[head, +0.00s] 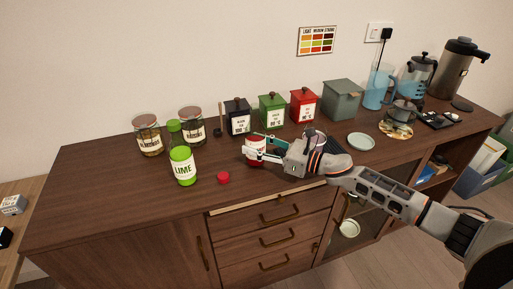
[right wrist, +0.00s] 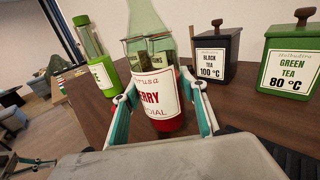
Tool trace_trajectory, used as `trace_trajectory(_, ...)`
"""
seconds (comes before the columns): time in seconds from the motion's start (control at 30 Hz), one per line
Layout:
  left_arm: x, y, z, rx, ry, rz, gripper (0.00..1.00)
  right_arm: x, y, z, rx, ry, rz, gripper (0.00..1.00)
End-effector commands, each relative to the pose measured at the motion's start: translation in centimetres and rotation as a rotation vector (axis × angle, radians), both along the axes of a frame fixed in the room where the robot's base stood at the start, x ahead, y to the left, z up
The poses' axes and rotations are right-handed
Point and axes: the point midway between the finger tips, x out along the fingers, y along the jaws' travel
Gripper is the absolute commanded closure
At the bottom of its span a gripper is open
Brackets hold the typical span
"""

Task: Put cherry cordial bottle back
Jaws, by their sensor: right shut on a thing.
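The cherry cordial bottle (right wrist: 157,95) is clear glass with red liquid low down and a white label reading "CHERRY". It also shows in the head view (head: 255,156), over the sideboard top near its front. My right gripper (head: 262,148) is shut on it, with one finger on each side in the right wrist view (right wrist: 160,112). The bottle looks about upright. I cannot tell whether its base touches the wood. The green lime cordial bottle (head: 183,165) stands to its left. A red cap (head: 223,178) lies between them.
Two lidded jars (head: 148,135) stand behind the lime bottle. Black (head: 238,118), green (head: 271,112) and red (head: 304,104) tea tins line the back. A small plate (head: 361,141) lies to the right. The sideboard top (head: 110,190) is clear at front left.

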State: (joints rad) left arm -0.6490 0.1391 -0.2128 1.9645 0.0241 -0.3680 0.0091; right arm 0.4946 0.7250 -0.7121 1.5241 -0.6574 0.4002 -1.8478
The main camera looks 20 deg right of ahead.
Motion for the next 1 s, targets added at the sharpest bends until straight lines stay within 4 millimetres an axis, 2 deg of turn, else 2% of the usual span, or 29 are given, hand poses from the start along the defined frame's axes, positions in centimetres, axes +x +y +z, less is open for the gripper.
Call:
trace_trajectory(0.53,-0.19,0.05,-0.82,0.001,0.006,0.000,1.00,0.08,-0.03,-0.85,0.002,-0.005,0.000,1.00)
trace_trajectory(0.57,-0.18,0.06,-0.77,0.001,0.006,0.000,1.00,0.03,-0.06,-1.03,0.000,-0.001,-0.001,0.53)
trace_trajectory(0.6,-0.18,0.07,-0.76,0.001,0.006,0.000,1.00,0.03,-0.05,-0.97,0.000,-0.001,-0.001,0.42)
trace_trajectory(1.0,-0.11,0.05,-0.49,0.002,0.005,0.001,1.00,0.03,-0.05,-0.76,0.000,-0.001,-0.001,0.41)
